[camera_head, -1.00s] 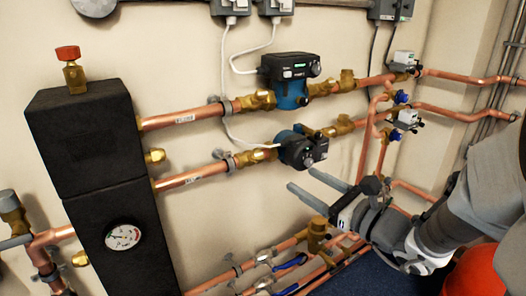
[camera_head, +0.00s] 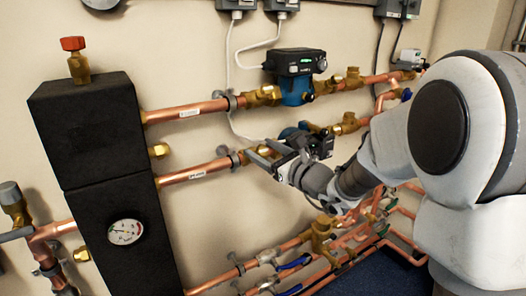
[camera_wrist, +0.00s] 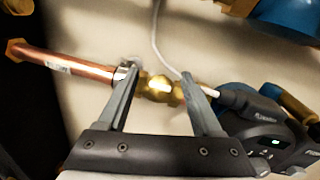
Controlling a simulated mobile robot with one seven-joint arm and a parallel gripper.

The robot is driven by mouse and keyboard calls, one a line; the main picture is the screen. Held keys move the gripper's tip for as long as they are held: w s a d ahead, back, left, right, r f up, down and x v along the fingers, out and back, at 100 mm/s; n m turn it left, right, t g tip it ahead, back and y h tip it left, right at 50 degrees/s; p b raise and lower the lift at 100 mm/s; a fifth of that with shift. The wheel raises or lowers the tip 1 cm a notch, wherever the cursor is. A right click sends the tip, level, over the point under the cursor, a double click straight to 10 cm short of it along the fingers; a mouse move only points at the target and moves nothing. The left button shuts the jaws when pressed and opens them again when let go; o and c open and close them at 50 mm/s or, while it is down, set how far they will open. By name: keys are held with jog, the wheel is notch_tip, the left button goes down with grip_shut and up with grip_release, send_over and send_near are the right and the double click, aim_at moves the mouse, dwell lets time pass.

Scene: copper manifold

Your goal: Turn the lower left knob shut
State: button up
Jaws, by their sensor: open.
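The lower copper pipe carries a brass valve with a rounded brass knob (camera_wrist: 160,86), left of the lower pump (camera_wrist: 268,135). In the wrist view the knob shows between the two fingers of my gripper (camera_wrist: 159,72), one finger on each side. I cannot tell whether the fingers touch it. In the head view my gripper (camera_head: 261,152) is at the lower pipe, just left of the lower pump, and is open. It partly hides the brass valve there.
The upper pump (camera_head: 295,85) and its pipe run above my gripper. A black insulated block (camera_head: 90,130) with a gauge (camera_head: 125,232) stands at left. A white cable (camera_wrist: 158,45) hangs close by. More pipes with blue levers (camera_head: 293,263) lie below.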

jog(key=shift+c, duration=0.4)
grip_shut()
jog(key=shift+n, duration=0.5)
jog(key=n+g+y, duration=0.1)
jog(key=n, duration=0.1)
jog(key=n+g+y+b, duration=0.1)
jog(key=n+g, duration=0.1)
jog(key=n, duration=0.1)
jog(key=n+g, duration=0.3)
jog(key=n, duration=0.2)
jog(key=shift+n+g, duration=0.3)
jog(key=shift+g, duration=0.1)
jog(key=n+g+p, duration=0.1)
jog(key=n, duration=0.2)
jog(key=n+g+h+p, duration=0.1)
jog(key=n+g+p, duration=0.1)
jog(key=n, duration=0.1)
jog(key=shift+r+n+g+h, duration=0.1)
jog(key=shift+n+g+h, duration=0.2)
jog(key=shift+s+n+g+h+p, duration=0.1)
jog(key=shift+n+g+h+p, duration=0.5)
jog(key=shift+n, duration=0.8)
jog(key=shift+f, duration=0.2)
